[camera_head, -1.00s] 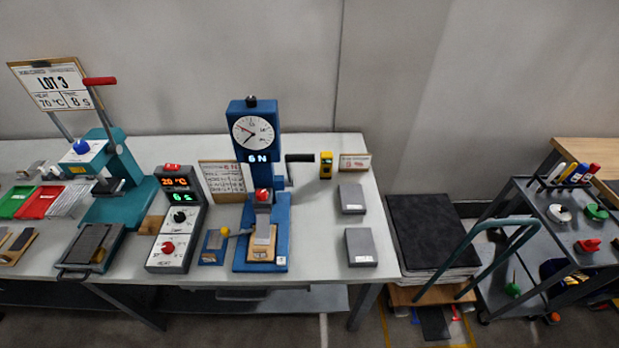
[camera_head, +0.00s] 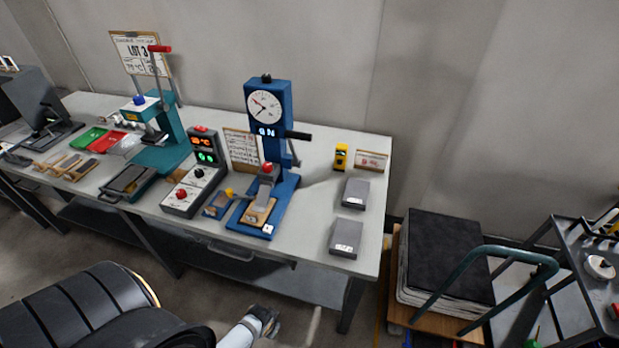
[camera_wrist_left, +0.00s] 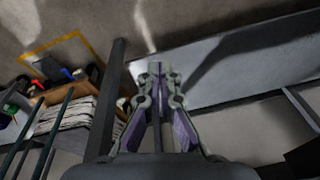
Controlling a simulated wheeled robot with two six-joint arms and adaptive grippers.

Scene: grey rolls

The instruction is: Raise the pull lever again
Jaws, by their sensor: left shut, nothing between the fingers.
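The blue pull tester (camera_head: 284,120) stands on the bench with a round dial and a lit display that seems to read 0 N. Its pull lever (camera_head: 298,135) has a black handle pointing right, on a thin rod at the column's right side. A red-topped clamp and a small sample sit on its base. My left gripper (camera_wrist_left: 155,72) is shut and empty in the left wrist view, over the floor beside the bench, apart from the lever. The lever is not seen in that view. My right gripper is not in view.
A teal press (camera_head: 165,135) with a red handle and a control box (camera_head: 198,172) stand left of the tester. Grey blocks (camera_head: 355,193) and a yellow device (camera_head: 341,157) lie to its right. A dark-topped stack (camera_head: 447,258) and a trolley (camera_head: 570,235) stand right of the bench.

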